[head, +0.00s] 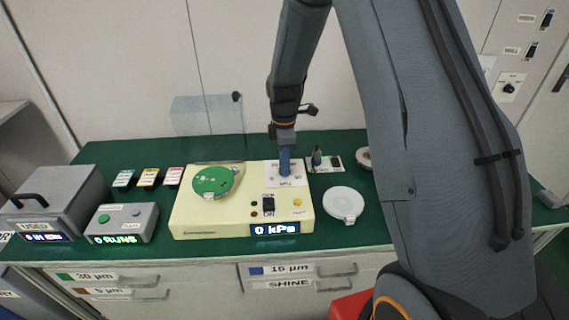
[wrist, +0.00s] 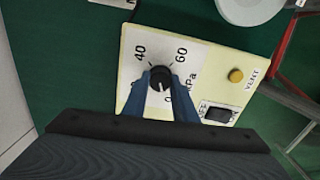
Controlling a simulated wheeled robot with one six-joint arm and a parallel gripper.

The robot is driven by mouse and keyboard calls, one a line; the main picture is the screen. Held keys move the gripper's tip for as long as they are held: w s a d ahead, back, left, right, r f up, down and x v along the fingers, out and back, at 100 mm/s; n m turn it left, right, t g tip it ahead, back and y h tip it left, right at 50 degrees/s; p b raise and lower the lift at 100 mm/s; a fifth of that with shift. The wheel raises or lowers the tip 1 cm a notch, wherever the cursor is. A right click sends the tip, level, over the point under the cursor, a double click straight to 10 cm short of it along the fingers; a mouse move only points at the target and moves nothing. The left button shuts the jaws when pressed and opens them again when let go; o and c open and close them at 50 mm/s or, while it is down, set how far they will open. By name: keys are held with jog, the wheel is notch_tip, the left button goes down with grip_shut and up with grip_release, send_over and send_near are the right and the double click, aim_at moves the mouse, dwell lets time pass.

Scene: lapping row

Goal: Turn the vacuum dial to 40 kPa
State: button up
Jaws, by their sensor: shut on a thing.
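The vacuum dial (wrist: 160,79) is a small black knob on a white printed plate (wrist: 143,43) of a cream machine (head: 185,213). Marks 40, 60, 0 and kPa show around it in the wrist view. A pale line on the knob seems to point toward the 0 side. My gripper (wrist: 160,82) is shut on the dial, with one blue finger on each side. In the head view my gripper (head: 285,172) reaches down onto the plate and hides the dial. The machine's display (head: 274,229) reads 0 kPa.
A green disc (head: 212,181) sits on the machine's left. A rocker switch (head: 268,203) and yellow button (head: 297,203) are in front of the dial. A white round lid (head: 343,203) lies to the right. Grey boxes (head: 122,223) stand left on the green bench.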

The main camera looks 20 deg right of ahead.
jog(key=m, duration=1.5)
jog(key=shift+d, duration=0.1)
jog(key=m, duration=0.7)
jog(key=shift+m, duration=0.3)
jog(key=m, duration=0.4)
jog(key=shift+m, duration=1.8)
